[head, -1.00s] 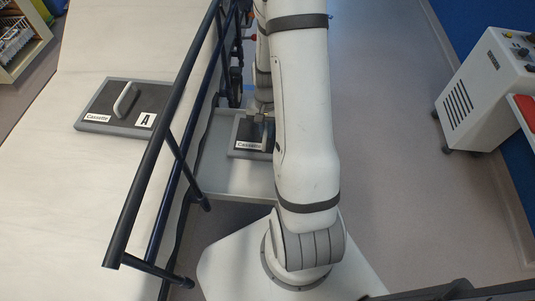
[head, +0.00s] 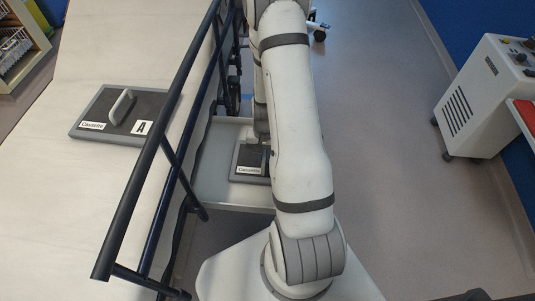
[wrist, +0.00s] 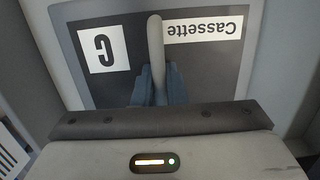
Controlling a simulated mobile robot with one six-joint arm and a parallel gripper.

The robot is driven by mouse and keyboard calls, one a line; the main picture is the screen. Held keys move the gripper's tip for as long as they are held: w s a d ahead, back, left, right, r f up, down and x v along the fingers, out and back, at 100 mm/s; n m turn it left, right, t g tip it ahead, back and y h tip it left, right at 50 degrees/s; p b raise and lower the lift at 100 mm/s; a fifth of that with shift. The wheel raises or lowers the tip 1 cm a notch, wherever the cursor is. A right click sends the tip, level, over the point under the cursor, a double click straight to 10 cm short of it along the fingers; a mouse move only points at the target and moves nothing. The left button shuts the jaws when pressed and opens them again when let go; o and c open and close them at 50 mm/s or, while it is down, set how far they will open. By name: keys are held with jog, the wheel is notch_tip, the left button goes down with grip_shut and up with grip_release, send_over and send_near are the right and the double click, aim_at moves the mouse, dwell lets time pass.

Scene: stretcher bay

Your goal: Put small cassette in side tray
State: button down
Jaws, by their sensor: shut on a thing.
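A dark cassette with a grey frame, labelled "Cassette" and "C" (wrist: 200,70), fills the wrist view. My gripper (wrist: 158,90) is shut on its upright handle. In the head view this cassette (head: 247,170) lies in or just above the grey side tray (head: 225,199); I cannot tell whether it touches the tray floor. My arm hides its right part and most of my gripper there. Another cassette, marked "A" (head: 113,112), lies flat on the stretcher top, its handle up.
The dark side rail (head: 145,160) stands between the stretcher surface (head: 75,200) and the side tray. A white machine (head: 480,95) on casters stands at the right. A shelf unit (head: 22,45) is at the top left. The floor between my arm and the machine is clear.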

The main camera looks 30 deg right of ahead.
jog(key=shift+f, duration=0.15)
jog(key=c, duration=1.5)
grip_release()
notch_tip(320, 180, up, 13)
jog(key=w+p, duration=0.1)
jog(key=p, duration=0.2)
jog(key=s+a+r+n+t, duration=0.1)
jog(key=s+a+r+n, duration=0.1)
jog(key=r, duration=0.5)
jog(key=s+a+r+n+t, duration=0.1)
jog(key=s+a+r+n, duration=0.1)
jog(key=s+a+r, duration=0.3)
jog(key=s+a+r+n+t, duration=0.1)
jog(key=s+a+r, duration=0.3)
jog(key=r, duration=0.5)
jog(key=shift+s+r+n+h, duration=0.2)
jog(key=shift+s+n+h, duration=0.2)
jog(key=shift+s+n, duration=0.55)
